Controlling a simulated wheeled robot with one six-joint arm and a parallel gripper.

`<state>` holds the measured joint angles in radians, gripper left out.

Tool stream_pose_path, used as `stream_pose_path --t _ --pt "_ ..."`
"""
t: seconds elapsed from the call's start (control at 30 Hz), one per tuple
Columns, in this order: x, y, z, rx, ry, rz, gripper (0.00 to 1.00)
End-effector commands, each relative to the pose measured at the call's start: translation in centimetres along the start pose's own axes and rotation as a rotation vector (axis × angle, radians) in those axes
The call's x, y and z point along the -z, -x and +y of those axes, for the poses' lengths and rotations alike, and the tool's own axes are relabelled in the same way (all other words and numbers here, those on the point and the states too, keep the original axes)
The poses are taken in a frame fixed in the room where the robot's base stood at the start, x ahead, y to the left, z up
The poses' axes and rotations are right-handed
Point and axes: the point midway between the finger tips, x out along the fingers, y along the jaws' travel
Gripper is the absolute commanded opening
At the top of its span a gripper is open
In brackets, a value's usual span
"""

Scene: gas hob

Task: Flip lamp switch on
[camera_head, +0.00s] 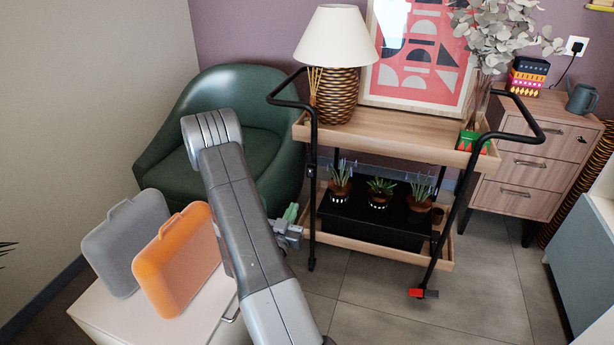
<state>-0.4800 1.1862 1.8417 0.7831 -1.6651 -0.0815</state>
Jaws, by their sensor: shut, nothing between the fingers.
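A table lamp with a cream shade (336,38) and a brown woven base (337,95) stands on the top tray of a wooden trolley (400,140). I cannot make out a switch on the lamp, and the picture does not show clearly whether it is lit. My gripper (291,213), with green on its fingers, is small in view beside the trolley's left legs, well below the lamp. It is shut and empty. My own grey arm hides part of the floor and the green armchair.
The green armchair (218,95) stands left of the trolley. Grey (120,240) and orange (178,262) cases stand on a white cabinet at lower left. The trolley's black handles (520,110) stick out. Potted plants fill its lower shelf. Floor tiles (400,325) in front are clear.

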Motion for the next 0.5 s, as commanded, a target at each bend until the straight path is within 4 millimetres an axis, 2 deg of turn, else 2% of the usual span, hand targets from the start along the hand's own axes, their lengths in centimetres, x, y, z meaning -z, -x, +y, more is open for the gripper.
stream_pose_path --t 0.27,0.37,0.5 --pt "0.0 -0.5 0.0 -0.002 -0.002 0.001 0.0" --pt "0.0 -1.6 0.1 -0.004 -0.003 0.003 0.0" --pt "-0.1 -4.3 0.1 -0.005 -0.003 0.003 0.0"
